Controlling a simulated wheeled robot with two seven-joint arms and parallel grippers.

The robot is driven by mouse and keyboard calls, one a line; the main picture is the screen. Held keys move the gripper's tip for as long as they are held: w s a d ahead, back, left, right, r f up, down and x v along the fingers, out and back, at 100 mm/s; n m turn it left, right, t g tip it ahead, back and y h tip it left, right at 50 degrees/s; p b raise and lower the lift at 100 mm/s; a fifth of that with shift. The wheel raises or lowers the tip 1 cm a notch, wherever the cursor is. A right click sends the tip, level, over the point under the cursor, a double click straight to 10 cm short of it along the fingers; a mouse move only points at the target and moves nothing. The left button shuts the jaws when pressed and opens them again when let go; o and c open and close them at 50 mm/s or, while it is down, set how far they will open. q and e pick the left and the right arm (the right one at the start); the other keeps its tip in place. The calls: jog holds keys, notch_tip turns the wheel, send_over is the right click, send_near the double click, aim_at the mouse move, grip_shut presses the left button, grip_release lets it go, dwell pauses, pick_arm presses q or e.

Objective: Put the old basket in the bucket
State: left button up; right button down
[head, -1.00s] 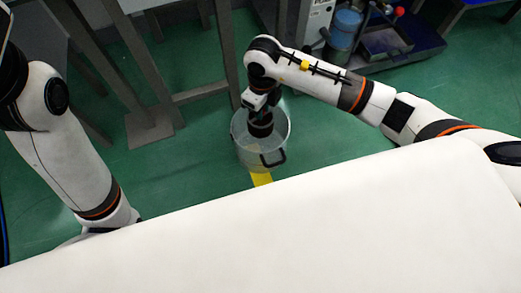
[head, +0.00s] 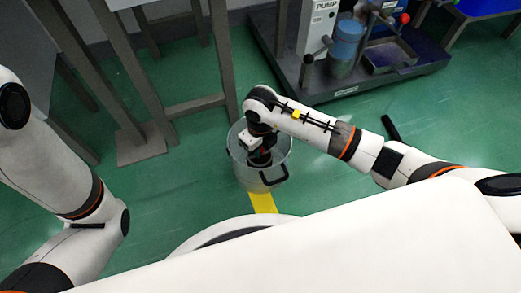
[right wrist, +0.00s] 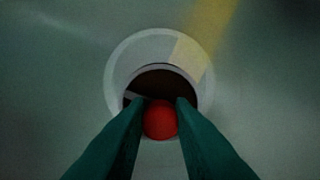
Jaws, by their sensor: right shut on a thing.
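A clear grey bucket (head: 247,177) with a black handle stands on the green floor in the middle of the head view. My right gripper (head: 261,157) points down within its rim, as seen from above. In the right wrist view the right fingers (right wrist: 160,112) are shut on a red rounded thing (right wrist: 160,120). I cannot tell for certain that this is the old basket; no other basket shows. Behind it is a pale ring (right wrist: 118,78) with a dark middle, perhaps the bucket's bottom. My left arm shows at the left, but its gripper is out of view.
A yellow floor stripe (head: 263,202) lies just in front of the bucket. Grey metal frame legs (head: 140,148) stand to its left. A pump unit with a blue tank (head: 346,42) sits on a dark base at the back right. Green floor is open to the right.

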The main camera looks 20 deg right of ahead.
jog(key=shift+f, duration=0.1)
jog(key=c, duration=1.3)
grip_release()
jog(key=shift+o, duration=0.2)
